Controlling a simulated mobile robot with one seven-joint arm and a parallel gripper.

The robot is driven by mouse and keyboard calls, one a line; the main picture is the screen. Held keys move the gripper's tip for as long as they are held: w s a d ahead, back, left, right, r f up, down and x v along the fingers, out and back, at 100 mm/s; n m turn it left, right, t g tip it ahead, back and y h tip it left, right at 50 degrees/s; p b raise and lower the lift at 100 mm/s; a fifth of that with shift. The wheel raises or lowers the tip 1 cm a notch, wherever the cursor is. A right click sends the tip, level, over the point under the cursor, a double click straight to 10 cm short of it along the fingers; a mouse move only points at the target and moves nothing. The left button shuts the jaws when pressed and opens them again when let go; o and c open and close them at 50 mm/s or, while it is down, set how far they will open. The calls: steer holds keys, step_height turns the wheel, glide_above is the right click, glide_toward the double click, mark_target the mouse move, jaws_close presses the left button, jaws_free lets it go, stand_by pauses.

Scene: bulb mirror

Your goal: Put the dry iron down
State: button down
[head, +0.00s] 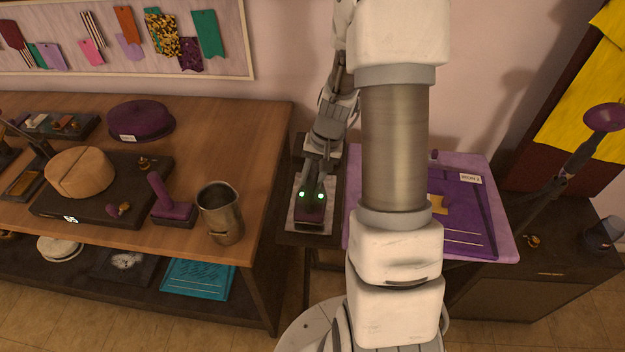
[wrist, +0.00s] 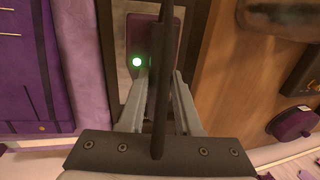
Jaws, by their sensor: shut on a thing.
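The dry iron (head: 310,214) is a small purple, dark-edged block in the head view, over a pale plate on a narrow dark stand (head: 305,240) between the workbench and the purple-topped table. My gripper (head: 313,188) points down and is shut on the iron from above. Two green lights show there. In the wrist view, part of the purple iron (wrist: 140,30) shows beyond my gripper (wrist: 155,75), with one green light; a dark bar and the fingers hide the grip. I cannot tell whether the iron touches the plate.
The wooden workbench (head: 258,125) on the left holds a metal mug (head: 220,212), a purple-handled tool (head: 170,200) and a dark board. The purple-topped table (head: 490,185) stands close on the right. Free room on the stand is narrow.

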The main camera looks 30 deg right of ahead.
steer(key=shift+f, duration=0.55)
steer(key=shift+f, duration=0.2)
steer(key=c, duration=0.6)
jaws_free()
